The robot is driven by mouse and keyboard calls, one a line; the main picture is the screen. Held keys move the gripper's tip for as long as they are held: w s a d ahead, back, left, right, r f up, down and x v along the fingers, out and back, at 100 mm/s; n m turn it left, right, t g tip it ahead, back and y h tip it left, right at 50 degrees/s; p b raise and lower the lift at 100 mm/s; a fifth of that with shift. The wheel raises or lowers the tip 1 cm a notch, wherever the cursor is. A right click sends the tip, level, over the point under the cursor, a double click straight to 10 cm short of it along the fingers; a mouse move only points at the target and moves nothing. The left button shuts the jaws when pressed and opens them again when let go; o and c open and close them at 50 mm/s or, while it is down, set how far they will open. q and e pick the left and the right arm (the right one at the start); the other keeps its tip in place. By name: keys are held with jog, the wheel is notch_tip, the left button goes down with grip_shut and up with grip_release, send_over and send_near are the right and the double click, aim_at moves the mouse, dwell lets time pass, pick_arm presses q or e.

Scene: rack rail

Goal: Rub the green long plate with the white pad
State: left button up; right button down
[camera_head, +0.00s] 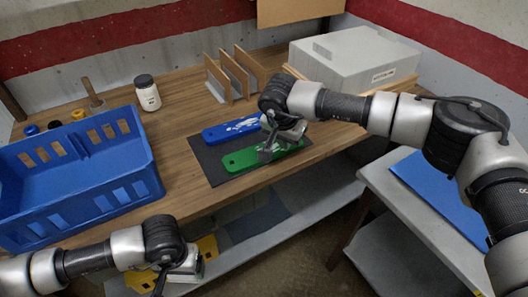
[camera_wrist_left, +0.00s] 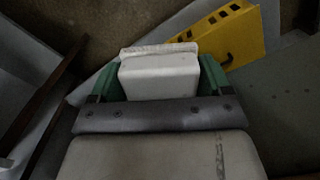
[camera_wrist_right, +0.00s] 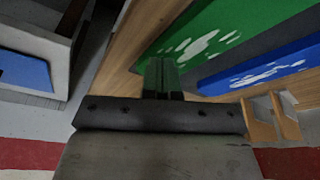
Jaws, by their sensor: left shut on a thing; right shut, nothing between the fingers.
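The green long plate (camera_head: 238,160) lies on a dark mat (camera_head: 206,167) on the wooden bench, with white smears on its top; it also shows in the right wrist view (camera_wrist_right: 250,14). My right gripper (camera_head: 266,154) is shut and empty, with its fingertips over the green plate, hiding part of it. I cannot tell whether they touch it. My left gripper (camera_wrist_left: 158,80) is shut on the white pad (camera_wrist_left: 158,76), in front of and below the bench edge. In the head view, my left wrist mostly hides the pad.
A blue plate (camera_head: 218,132) with white smears lies behind the green one. A blue crate (camera_head: 75,180) stands at left, a white bottle (camera_head: 148,97) behind it. Wooden dividers (camera_head: 238,75) and a grey box (camera_head: 355,58) stand behind. A yellow part (camera_head: 208,246) lies below.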

pick_arm(q)
jog(key=shift+f+b, duration=0.55)
jog(key=shift+f, duration=0.05)
pick_arm(e)
jog(key=shift+f, duration=0.7)
jog(key=shift+r, duration=0.1)
pick_arm(q)
jog(key=shift+r+p, duration=1.35)
pick_arm(e)
jog(key=shift+r, duration=2.95)
pick_arm(q)
jog(key=shift+f, duration=0.1)
pick_arm(e)
jog(key=shift+r, duration=0.1)
pick_arm(q)
jog(key=shift+f, duration=0.1)
pick_arm(e)
jog(key=shift+r, duration=0.35)
pick_arm(q)
jog(key=shift+f+b, duration=0.75)
jog(key=shift+b, duration=0.15)
pick_arm(e)
jog(key=v, duration=1.1)
jog(key=shift+s+a, duration=0.15)
